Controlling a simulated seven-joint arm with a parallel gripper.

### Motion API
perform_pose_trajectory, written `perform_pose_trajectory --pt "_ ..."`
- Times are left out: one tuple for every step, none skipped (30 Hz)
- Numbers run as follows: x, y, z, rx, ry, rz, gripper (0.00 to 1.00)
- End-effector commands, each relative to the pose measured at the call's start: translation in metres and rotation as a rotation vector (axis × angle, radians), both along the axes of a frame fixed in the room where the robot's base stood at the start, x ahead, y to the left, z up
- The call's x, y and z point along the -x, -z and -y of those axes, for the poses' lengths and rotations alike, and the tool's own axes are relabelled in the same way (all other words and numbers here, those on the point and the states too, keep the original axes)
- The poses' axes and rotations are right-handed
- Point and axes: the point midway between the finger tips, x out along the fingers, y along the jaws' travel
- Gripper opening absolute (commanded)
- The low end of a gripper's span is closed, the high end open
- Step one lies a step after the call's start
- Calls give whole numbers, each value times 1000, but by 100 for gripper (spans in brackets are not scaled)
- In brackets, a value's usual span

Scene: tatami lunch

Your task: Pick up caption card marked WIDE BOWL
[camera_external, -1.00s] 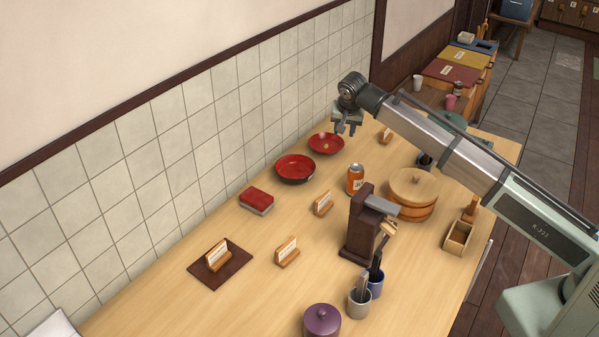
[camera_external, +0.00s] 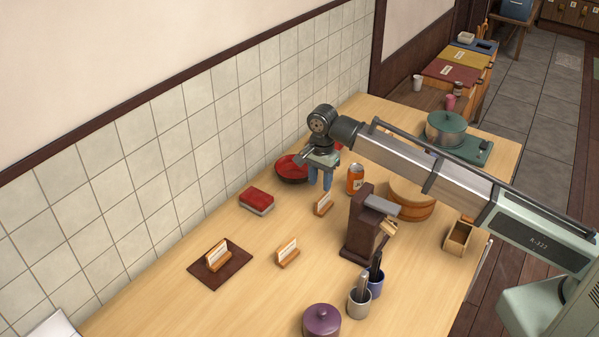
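Several caption cards in small wooden stands are on the table, with print too small to read, so I cannot tell which says WIDE BOWL. One card (camera_external: 323,205) stands in the middle, just below my gripper. Another card (camera_external: 288,252) stands nearer the front. A third card (camera_external: 218,254) stands on a dark mat (camera_external: 206,271). My gripper (camera_external: 320,187) points down with its blue fingers apart and nothing seen between them. It is above or just behind the middle card and partly covers a wide red bowl (camera_external: 287,169).
An orange can (camera_external: 355,180) stands right of my gripper. A dark wooden stand (camera_external: 357,236), a round wooden tub (camera_external: 411,204) and utensil cups (camera_external: 358,304) are further right. A red box (camera_external: 256,201) lies to the left.

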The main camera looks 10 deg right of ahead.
Motion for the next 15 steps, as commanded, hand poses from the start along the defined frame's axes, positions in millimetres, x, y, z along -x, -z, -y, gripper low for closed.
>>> perform_pose_trajectory --pt "0 8 1 1 0 -1 39" --pt "0 11 1 1 0 -1 39" --pt "0 14 1 1 0 0 39" --pt "0 16 1 1 0 0 39" --pt "0 18 1 1 0 0 39" --pt "0 19 1 1 -1 1 39" --pt "0 20 1 1 -1 1 39" --pt "0 21 1 -1 -1 1 39" --pt "0 22 1 0 -1 1 39" --pt "0 23 1 0 -1 1 39" --pt "0 24 1 0 -1 1 39" --pt "0 26 2 0 -1 1 39" --pt "0 28 3 1 0 1 39" --pt "0 31 4 1 0 1 39" --pt "1 35 6 1 0 0 39"
